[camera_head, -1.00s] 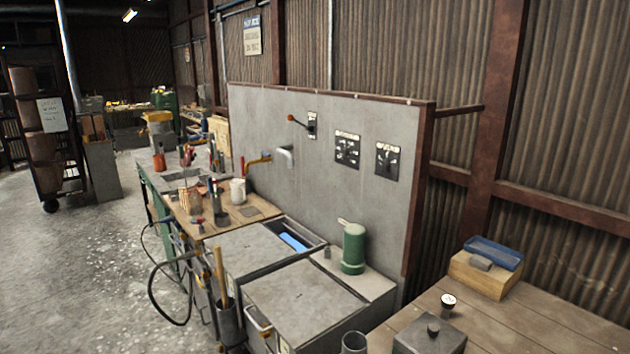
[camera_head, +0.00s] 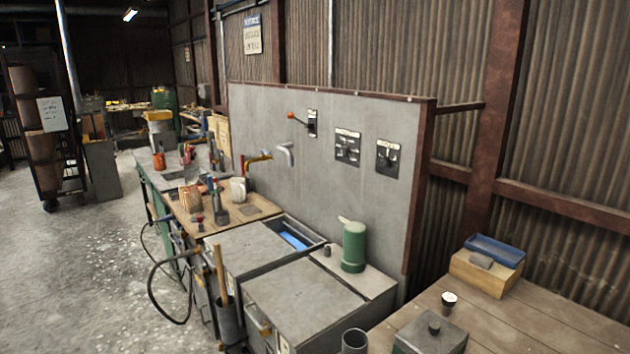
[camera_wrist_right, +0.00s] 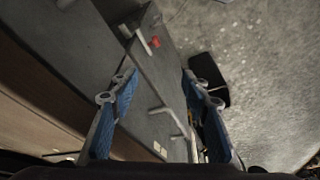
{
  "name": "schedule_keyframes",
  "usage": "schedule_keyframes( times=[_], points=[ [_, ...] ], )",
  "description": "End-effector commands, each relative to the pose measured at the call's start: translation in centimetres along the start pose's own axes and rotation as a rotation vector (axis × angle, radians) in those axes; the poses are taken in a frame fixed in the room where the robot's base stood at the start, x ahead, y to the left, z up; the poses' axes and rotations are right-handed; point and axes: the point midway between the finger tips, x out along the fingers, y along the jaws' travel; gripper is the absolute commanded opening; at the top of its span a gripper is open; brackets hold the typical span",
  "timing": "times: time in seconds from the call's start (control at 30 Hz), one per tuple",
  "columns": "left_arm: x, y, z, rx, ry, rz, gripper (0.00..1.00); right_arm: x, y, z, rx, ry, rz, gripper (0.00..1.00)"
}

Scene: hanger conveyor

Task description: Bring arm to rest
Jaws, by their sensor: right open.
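My right gripper (camera_wrist_right: 158,100) shows in the right wrist view. Its two blue-padded fingers are apart, with nothing held between them. Beyond the fingers are grey cabinet surfaces with pale handles (camera_wrist_right: 172,118), a small red part (camera_wrist_right: 154,42) and the concrete floor. Neither arm shows in the head view, and the left gripper is in no view.
A grey panel (camera_head: 320,130) with switches stands behind grey cabinets (camera_head: 305,300). A green canister (camera_head: 353,247) stands on the cabinet top. A wooden bench (camera_head: 540,325) at the right carries a blue tray (camera_head: 495,250). The concrete floor (camera_head: 80,270) at the left is clear.

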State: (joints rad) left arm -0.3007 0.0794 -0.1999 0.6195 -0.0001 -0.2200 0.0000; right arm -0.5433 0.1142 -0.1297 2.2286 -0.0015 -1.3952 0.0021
Motion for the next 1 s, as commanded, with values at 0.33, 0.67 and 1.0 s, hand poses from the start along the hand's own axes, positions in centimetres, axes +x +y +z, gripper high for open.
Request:
schedule_keyframes(
  times=[0.33, 0.67, 1.0],
  points=[
    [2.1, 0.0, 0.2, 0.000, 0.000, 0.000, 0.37, 14.6, -0.8, 5.5, -0.011, -0.060, -0.011, 0.43],
    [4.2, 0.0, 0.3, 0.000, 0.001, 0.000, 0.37, 27.0, -1.4, 15.9, -0.025, -0.122, -0.018, 0.43],
    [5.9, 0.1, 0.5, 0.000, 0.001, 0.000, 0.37, 33.5, -1.6, 28.1, -0.039, -0.176, -0.023, 0.43]
  ],
)
